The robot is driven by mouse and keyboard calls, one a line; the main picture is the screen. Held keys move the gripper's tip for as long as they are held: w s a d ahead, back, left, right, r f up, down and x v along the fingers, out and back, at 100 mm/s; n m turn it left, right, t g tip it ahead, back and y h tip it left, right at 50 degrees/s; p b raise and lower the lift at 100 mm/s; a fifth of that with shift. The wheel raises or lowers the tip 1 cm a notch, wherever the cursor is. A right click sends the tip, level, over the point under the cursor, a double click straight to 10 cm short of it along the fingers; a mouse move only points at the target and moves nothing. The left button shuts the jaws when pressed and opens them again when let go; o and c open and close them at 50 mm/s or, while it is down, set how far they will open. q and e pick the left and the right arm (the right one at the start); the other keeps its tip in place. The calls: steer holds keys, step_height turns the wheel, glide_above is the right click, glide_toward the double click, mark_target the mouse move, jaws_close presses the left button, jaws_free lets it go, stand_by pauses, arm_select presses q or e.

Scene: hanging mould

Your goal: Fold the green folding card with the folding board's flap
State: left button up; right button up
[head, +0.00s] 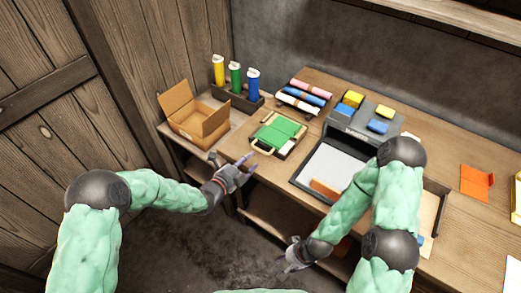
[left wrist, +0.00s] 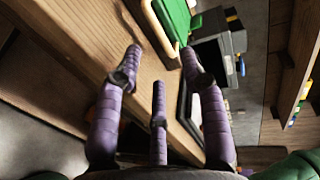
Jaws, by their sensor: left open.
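The green folding card (head: 279,131) lies on the folding board (head: 255,146), a pale wooden frame with a handle-like bar, near the table's front left. My left gripper (head: 245,168) is open and empty, at the table's front edge just short of the board and apart from it. In the left wrist view its purple fingers (left wrist: 161,62) are spread, with the green card (left wrist: 174,16) and the board's curved bar (left wrist: 157,27) beyond them. My right gripper (head: 289,257) hangs low in front of the table; its fingers are too small to read.
An open cardboard box (head: 194,119) stands left of the board. A rack with yellow, green and blue tubes (head: 236,96) and several rolls (head: 304,95) are behind. A dark tray with a white sheet (head: 328,166) and a grey box with blocks (head: 362,117) stand right. An orange card (head: 477,183) lies far right.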

mark_target(261, 151)
arm_select(q)
steer(key=b+x, duration=0.2)
steer(key=x, duration=0.6)
steer(key=shift+w+d+f, duration=0.1)
steer(key=shift+w, duration=0.05)
steer(key=shift+c, duration=0.3)
jaws_close()
